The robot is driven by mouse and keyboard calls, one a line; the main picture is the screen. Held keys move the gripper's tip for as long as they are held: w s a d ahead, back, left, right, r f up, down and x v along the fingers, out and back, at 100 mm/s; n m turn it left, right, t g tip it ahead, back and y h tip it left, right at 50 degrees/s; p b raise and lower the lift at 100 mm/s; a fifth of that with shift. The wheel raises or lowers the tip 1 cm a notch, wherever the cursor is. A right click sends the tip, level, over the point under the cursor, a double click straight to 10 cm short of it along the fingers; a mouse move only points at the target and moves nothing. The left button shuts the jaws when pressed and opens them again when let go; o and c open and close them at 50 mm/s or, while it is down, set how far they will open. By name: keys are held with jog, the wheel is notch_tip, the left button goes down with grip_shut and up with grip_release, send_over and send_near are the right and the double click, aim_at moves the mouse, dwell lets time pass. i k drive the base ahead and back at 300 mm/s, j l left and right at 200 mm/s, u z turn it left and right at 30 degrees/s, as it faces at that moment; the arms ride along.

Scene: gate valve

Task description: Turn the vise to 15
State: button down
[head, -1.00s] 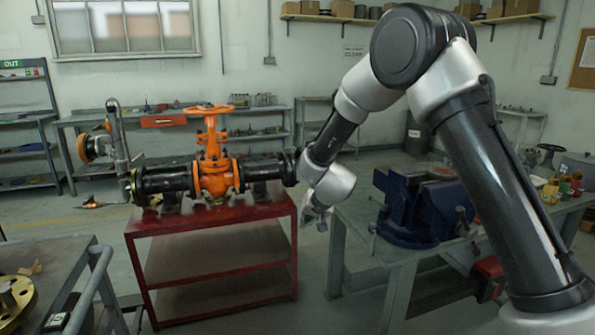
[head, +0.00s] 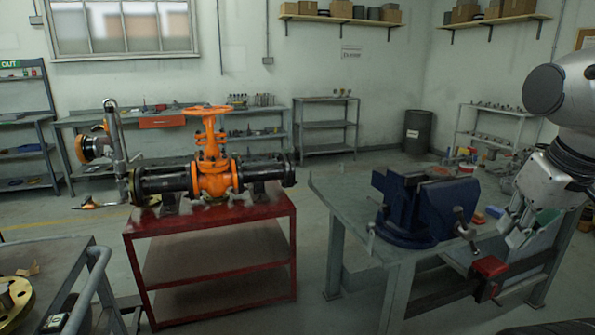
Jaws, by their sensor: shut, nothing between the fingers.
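The blue vise (head: 415,207) stands on the grey-green workbench (head: 345,195) at the right of the head view. Its metal handle (head: 464,228) hangs tilted at the vise's right end, at the bench's front side. My gripper (head: 513,228) is at the right, beside the vise and to the right of the handle, apart from it in the picture. Its fingers are small here; they are shut and hold nothing. Any scale or number on the vise is too small to read.
An orange gate valve (head: 213,170) on black pipe sits on a red table (head: 215,215) at centre left. A red block (head: 490,267) juts from the bench front below the handle. A grey cart (head: 60,255) is at the lower left. Floor shows between the tables.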

aim_at(402, 199)
jog(key=i+z, duration=0.1)
jog(key=i, duration=0.9)
jog(key=j, duration=0.1)
